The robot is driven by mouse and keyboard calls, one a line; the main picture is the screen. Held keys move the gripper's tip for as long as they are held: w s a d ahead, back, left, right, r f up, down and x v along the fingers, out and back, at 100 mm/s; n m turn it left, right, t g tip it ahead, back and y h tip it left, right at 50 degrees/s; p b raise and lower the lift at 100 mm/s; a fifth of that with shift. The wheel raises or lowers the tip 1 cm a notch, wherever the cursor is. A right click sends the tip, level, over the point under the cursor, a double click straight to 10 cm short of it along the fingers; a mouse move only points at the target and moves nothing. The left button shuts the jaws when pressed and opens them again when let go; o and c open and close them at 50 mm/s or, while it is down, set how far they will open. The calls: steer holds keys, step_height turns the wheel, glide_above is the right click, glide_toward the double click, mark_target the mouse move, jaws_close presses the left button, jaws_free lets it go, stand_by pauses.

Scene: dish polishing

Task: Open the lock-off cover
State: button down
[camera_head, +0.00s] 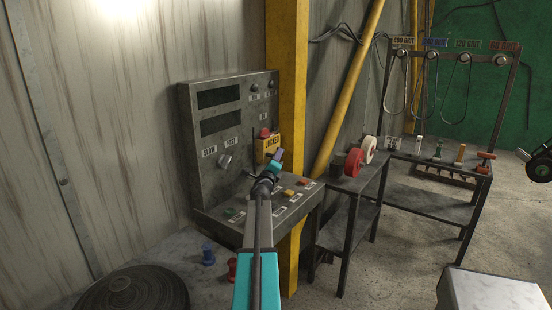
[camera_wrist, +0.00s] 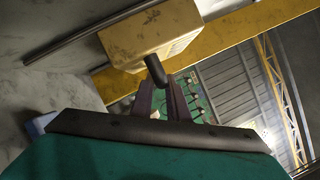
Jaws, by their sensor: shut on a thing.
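The yellow lock-off cover (camera_head: 267,147), labelled LOCKED, is on the grey control panel (camera_head: 186,140). A red part (camera_head: 265,132) shows just above it. My gripper (camera_head: 278,156) is at the cover's lower right. In the wrist view the cover (camera_wrist: 150,38) is a scuffed yellow box with a dark curved handle (camera_wrist: 155,68) at its lower edge. My gripper's fingers (camera_wrist: 164,92) are shut on this handle. The exact contact is partly hidden by the fingers. I cannot tell how far the cover is swung from the panel.
The panel's lower ledge carries several small buttons, including an orange one (camera_head: 289,194). A yellow post (camera_head: 287,60) stands right behind the panel. A polishing bench (camera_head: 352,183) with red and white wheels is to the right. Blue and red knobs (camera_head: 208,254) are below the panel.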

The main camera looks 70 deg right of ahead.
step_height(320, 180, down, 3)
steer(key=shift+r+b, duration=0.15)
steer(key=shift+b, duration=0.9)
steer(key=c, duration=1.7)
jaws_free()
steer(key=shift+r, duration=0.2)
steer(key=shift+r, duration=1.45)
steer(key=shift+s+a+r, duration=0.1)
steer(key=shift+a+r, duration=0.1)
steer(key=shift+a, duration=0.1)
steer(key=shift+s+a+r+b, duration=0.25)
steer(key=shift+s+a, duration=0.7)
steer(key=shift+a, duration=1.45)
steer(key=shift+s+a+r+b, duration=0.2)
steer(key=shift+s+a, duration=0.75)
steer(key=shift+a, duration=1.4)
steer(key=shift+s+a+r+b, duration=0.2)
steer(key=shift+s+a, duration=0.75)
steer(key=shift+a, duration=1.45)
